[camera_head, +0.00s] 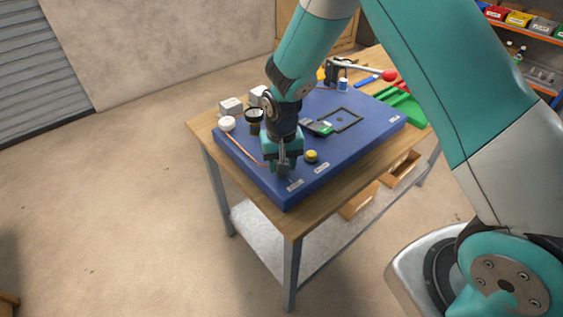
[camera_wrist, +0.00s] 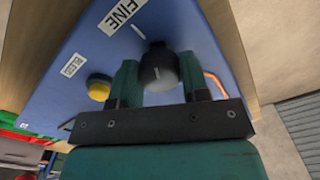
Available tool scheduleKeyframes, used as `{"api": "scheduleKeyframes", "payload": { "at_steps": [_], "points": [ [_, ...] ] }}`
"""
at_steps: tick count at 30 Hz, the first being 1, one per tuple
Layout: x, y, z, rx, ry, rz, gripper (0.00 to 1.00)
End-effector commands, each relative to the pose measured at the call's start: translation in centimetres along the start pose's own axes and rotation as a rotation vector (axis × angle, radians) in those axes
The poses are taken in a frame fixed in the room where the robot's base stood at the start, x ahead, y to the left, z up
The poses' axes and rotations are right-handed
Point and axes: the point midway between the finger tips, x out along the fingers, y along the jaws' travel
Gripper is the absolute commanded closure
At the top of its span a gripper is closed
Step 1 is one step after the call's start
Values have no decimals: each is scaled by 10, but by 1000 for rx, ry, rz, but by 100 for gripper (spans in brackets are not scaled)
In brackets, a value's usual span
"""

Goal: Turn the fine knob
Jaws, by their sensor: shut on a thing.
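The fine knob (camera_wrist: 159,68) is a dark round knob on the blue panel (camera_wrist: 75,47), next to the white FINE label (camera_wrist: 122,15). In the wrist view my gripper (camera_wrist: 158,76) has one finger on each side of the knob and is shut on it. In the head view my gripper (camera_head: 283,168) points down at the near left corner of the blue panel and hides most of the knob.
A yellow BLEED knob (camera_head: 311,156) sits close to the right of my gripper. A copper tube (camera_head: 246,152) runs along the panel's left side.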

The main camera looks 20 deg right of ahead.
Motion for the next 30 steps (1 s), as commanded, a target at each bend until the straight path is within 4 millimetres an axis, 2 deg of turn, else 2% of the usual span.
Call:
{"api": "scheduleKeyframes", "payload": {
  "at_steps": [18, 19, 21, 22, 30],
  "points": [
    [-1, 0, -1, 51, 3, -1, 82],
    [-1, 0, -1, 51, 3, -1, 51],
    [-1, 0, -1, 51, 3, -1, 35],
    [-1, 0, -1, 51, 3, -1, 32],
    [-1, 0, 0, 50, 2, 0, 32]
  ]
}}
